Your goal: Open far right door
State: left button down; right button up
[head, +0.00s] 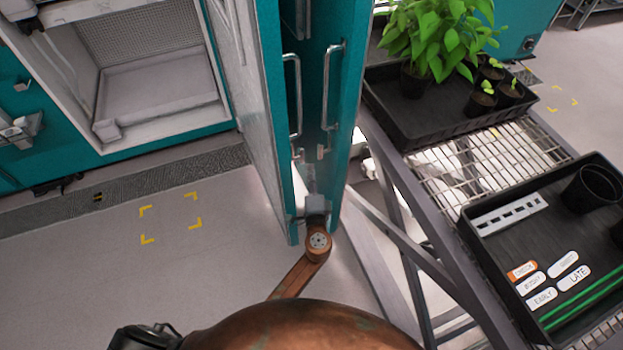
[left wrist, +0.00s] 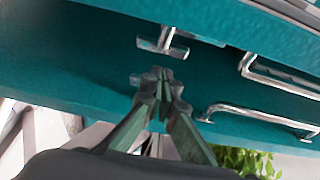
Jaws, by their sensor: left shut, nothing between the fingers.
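In the head view, a teal door (head: 277,120) with a pale inner panel stands swung out from the open chamber on the left. A bar handle (head: 298,95) is on its right side. Another teal door face (head: 345,130) with a bar handle (head: 326,95) stands close to its right, leaving a narrow gap. I cannot tell which is the far right door. My left gripper (head: 311,183) is in the low part of this gap. In the left wrist view, its fingertips (left wrist: 160,80) are together and empty, beside a metal latch (left wrist: 163,40); two bar handles (left wrist: 262,114) are apart from them.
The open chamber (head: 150,85) at left has an empty shelf. A metal rack (head: 425,240) stands close on the right, with a plant tray (head: 400,125) and a label tray (head: 500,245). Floor (head: 100,240) with yellow marks is clear at left.

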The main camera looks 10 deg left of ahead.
pick_arm(q)
jog(key=x, duration=0.5)
pick_arm(e)
jog(key=shift+f, duration=0.2)
